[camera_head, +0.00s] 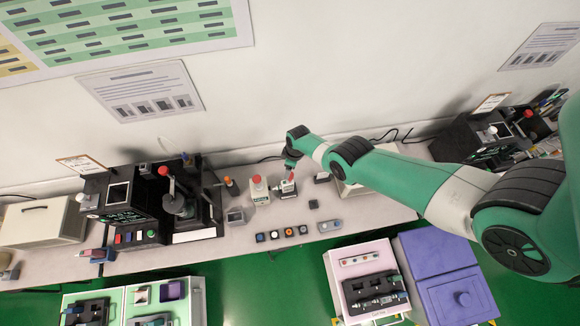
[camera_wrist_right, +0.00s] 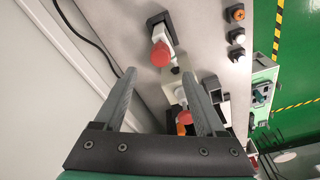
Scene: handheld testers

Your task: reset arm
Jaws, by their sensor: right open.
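My right arm comes in from the right in the head view, and its gripper (camera_head: 290,178) is over the back of the table. In the right wrist view my right gripper (camera_wrist_right: 162,85) is open, with its two grey fingers spread apart. A red-topped button box (camera_wrist_right: 162,55) shows beyond the fingertips. A second red-topped part (camera_wrist_right: 184,118) and a pale device (camera_wrist_right: 178,88) show between the fingers; I cannot tell if anything touches them. In the head view a white box with a red button (camera_head: 259,190) stands left of the gripper. My left gripper is not in view.
A black test station (camera_head: 130,208) stands on the table at left. Several round buttons (camera_head: 282,234) line the front edge. A pink case (camera_head: 358,262) and a purple box (camera_head: 437,270) stand in front. Another black station (camera_head: 490,135) is at right.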

